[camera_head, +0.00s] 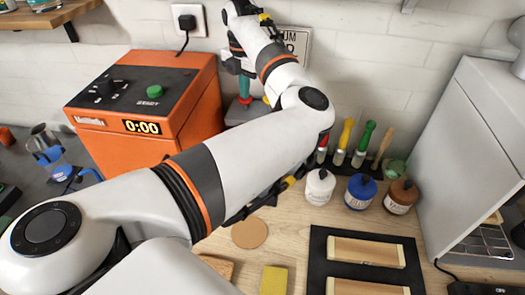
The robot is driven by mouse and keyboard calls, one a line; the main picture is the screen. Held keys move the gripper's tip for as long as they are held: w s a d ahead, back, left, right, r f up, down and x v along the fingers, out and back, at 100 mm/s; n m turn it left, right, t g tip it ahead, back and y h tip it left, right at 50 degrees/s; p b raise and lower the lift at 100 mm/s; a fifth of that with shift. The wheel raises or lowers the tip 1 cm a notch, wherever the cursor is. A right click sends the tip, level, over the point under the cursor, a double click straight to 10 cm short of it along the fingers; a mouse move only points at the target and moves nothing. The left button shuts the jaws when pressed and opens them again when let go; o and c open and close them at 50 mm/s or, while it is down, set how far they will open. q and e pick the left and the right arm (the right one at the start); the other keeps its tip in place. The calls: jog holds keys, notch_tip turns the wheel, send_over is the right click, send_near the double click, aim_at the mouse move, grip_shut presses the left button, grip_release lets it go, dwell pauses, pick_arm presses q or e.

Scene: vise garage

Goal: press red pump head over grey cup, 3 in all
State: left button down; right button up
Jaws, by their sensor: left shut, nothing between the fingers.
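My left arm reaches across from the left, and its gripper (240,68) is at the back, beside the orange machine's right side. It is shut and empty, pointing down. Just under it are a teal upright piece (244,86) and a small red part (245,100), which looks like the red pump head. I cannot tell whether the fingers touch the red part. My arm hides what is below, and I cannot make out the grey cup. I cannot make out my right gripper.
An orange machine (150,115) stands left of the gripper. White (320,186), blue (360,191) and brown (402,195) jars and upright brushes (365,140) are to the right. A black tray (318,265) with wooden blocks, a yellow sponge (273,281) and a round coaster (250,232) lie nearer.

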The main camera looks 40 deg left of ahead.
pick_arm(q)
jog(key=shift+f, duration=0.5)
jog(key=shift+r, duration=0.25)
jog(key=shift+r+p, duration=0.55)
jog(key=shift+r, duration=0.8)
jog(key=shift+f, duration=0.2)
